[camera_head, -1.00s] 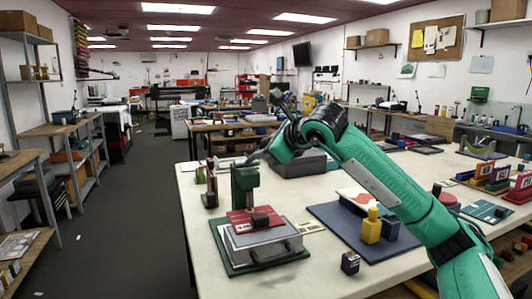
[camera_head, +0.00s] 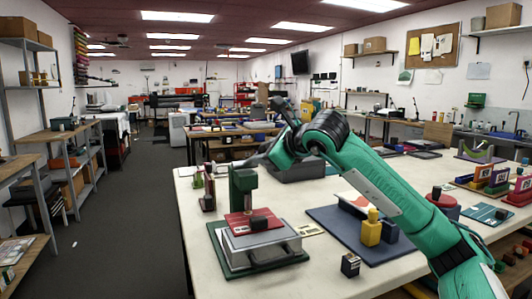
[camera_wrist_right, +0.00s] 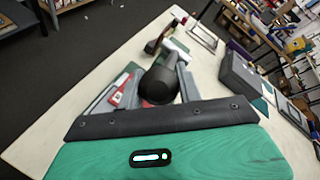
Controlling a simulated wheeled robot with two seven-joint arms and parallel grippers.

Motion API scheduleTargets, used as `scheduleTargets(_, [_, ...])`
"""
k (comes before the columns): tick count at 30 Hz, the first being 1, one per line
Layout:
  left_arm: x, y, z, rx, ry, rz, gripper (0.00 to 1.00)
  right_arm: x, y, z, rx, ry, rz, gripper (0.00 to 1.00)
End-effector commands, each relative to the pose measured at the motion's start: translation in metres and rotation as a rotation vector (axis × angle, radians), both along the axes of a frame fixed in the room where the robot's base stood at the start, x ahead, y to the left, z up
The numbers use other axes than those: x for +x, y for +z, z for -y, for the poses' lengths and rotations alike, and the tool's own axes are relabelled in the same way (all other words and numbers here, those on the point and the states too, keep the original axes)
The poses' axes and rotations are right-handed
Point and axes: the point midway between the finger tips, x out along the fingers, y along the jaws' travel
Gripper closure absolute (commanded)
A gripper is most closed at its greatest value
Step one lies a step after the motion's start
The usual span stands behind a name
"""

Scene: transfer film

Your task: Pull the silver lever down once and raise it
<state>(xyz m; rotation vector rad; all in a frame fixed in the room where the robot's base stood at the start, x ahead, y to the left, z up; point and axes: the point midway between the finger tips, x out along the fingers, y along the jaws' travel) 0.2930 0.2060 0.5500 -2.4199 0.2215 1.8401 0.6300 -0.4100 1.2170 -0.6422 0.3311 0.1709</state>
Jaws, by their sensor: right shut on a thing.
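A green press (camera_head: 243,186) stands on the near left of the white table, with a red plate (camera_head: 250,223) on a silver box-like base (camera_head: 258,243). My right gripper (camera_head: 250,160) reaches in from the right beside the top of the press. In the right wrist view its fingers (camera_wrist_right: 152,78) are shut on a dark rounded knob (camera_wrist_right: 160,86), which I take to be the end of the silver lever. My left gripper is not in view.
A blue mat (camera_head: 335,226) with yellow and dark blue blocks (camera_head: 371,228) lies right of the press. A small black block (camera_head: 350,265) sits near the front edge. A grey case (camera_head: 297,167) stands behind my right wrist.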

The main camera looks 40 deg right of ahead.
Motion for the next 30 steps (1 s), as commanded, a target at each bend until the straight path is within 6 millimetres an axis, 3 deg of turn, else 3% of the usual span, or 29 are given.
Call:
scheduleTargets(1, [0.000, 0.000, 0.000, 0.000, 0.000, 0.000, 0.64, 0.000, 0.000, 0.000, 0.000, 0.000, -0.001, 1.00])
scheduleTargets(2, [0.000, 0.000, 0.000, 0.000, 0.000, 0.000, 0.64, 0.000, 0.000, 0.000, 0.000, 0.000, -0.001, 0.63])
scheduleTargets(5, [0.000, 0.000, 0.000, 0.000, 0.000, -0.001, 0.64, 0.000, 0.000, 0.000, 0.000, 0.000, -0.001, 0.43])
scheduleTargets(17, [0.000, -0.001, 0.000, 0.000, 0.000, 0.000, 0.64, -0.007, 0.003, 0.001, -0.001, -0.001, 0.002, 0.43])
scheduleTargets(30, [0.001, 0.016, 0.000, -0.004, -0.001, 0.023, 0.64, -0.092, 0.035, 0.006, -0.002, -0.003, 0.003, 0.43])
